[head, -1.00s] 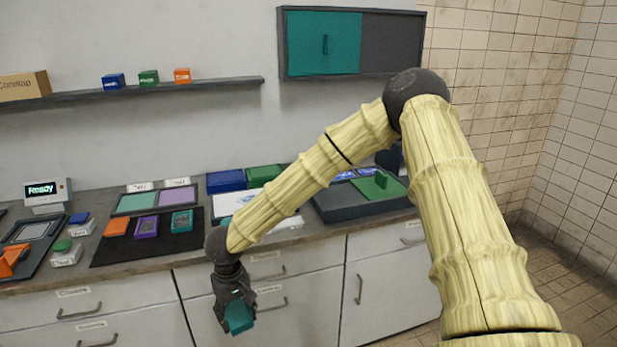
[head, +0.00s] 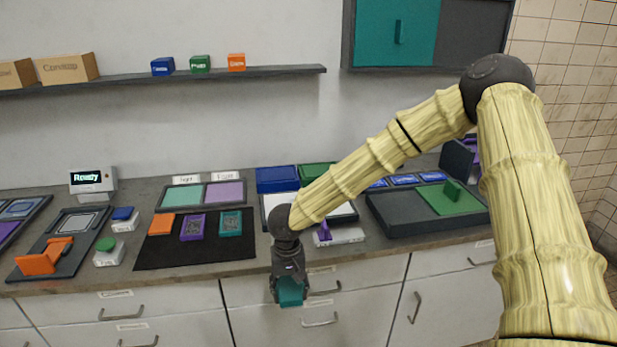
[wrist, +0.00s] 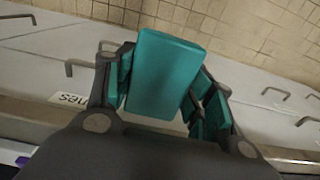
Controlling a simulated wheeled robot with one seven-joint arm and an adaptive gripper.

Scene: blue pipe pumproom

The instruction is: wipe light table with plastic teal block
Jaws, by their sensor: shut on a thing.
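My gripper (head: 289,292) is shut on a teal block (head: 291,291) in front of the drawers, below the counter's front edge. The wrist view shows the teal block (wrist: 162,75) between the gripper's fingers (wrist: 163,100), tilted a little. Two flat panels lie at the back of the counter behind the black mat, a light teal panel (head: 181,195) and a light purple panel (head: 224,194), each with a small white label behind it. I cannot tell for sure which surface is the light table. My forearm hides part of the white-topped area in the middle of the counter.
A black mat (head: 160,256) holds orange, purple and teal pieces. A dark tray with a green panel (head: 453,199) stands at the right. A "Ready" display (head: 92,181) and an orange fixture (head: 45,256) stand at the left. A shelf (head: 130,80) and teal-doored cabinet (head: 396,32) hang above.

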